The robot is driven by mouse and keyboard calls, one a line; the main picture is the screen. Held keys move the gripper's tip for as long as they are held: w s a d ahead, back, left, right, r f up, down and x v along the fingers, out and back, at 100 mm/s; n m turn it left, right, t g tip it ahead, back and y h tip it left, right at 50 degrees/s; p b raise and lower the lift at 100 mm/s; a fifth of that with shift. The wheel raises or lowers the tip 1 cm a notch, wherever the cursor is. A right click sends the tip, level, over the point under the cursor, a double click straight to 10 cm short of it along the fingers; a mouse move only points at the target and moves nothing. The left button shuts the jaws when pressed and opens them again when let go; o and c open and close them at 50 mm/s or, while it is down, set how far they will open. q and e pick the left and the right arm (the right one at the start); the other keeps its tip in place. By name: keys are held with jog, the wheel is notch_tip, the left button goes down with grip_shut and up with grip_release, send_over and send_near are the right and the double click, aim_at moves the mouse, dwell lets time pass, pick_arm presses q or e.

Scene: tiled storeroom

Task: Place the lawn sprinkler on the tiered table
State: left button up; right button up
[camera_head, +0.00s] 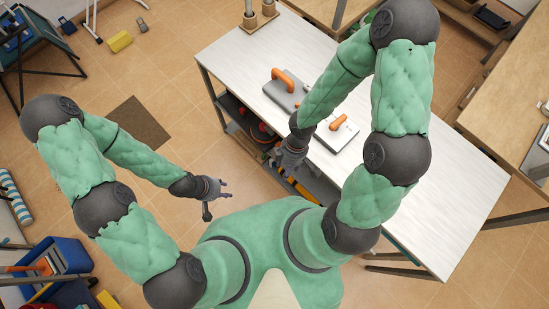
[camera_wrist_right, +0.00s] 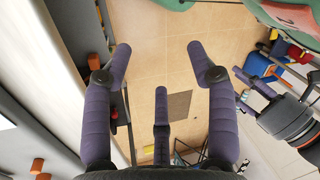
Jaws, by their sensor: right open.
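The tiered table (camera_head: 410,190) has a white top and darker lower shelves, and stands at the right of the head view. I cannot pick out the lawn sprinkler with certainty. My right gripper (camera_head: 284,163) is at the table's near left edge, beside the lower shelves. In the right wrist view its purple fingers (camera_wrist_right: 160,62) are spread, with only floor between them. My left gripper (camera_head: 216,200) is out over the floor left of the table, its fingers apart and empty.
Two trowel-like tools with orange handles, a grey one (camera_head: 283,94) and a paler one (camera_head: 335,134), lie on the tabletop. A blue crate (camera_head: 62,262) stands lower left. The tabletop's front right is clear.

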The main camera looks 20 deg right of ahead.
jog(key=w+a+f+m+t+y, duration=0.1)
jog(key=a+f+m, duration=0.3)
jog(key=f+m, duration=0.5)
jog(key=m+t, duration=0.1)
jog(key=m, duration=0.4)
jog(key=shift+w+y, duration=0.25)
jog(key=shift+y, duration=0.15)
jog(key=shift+a, duration=0.1)
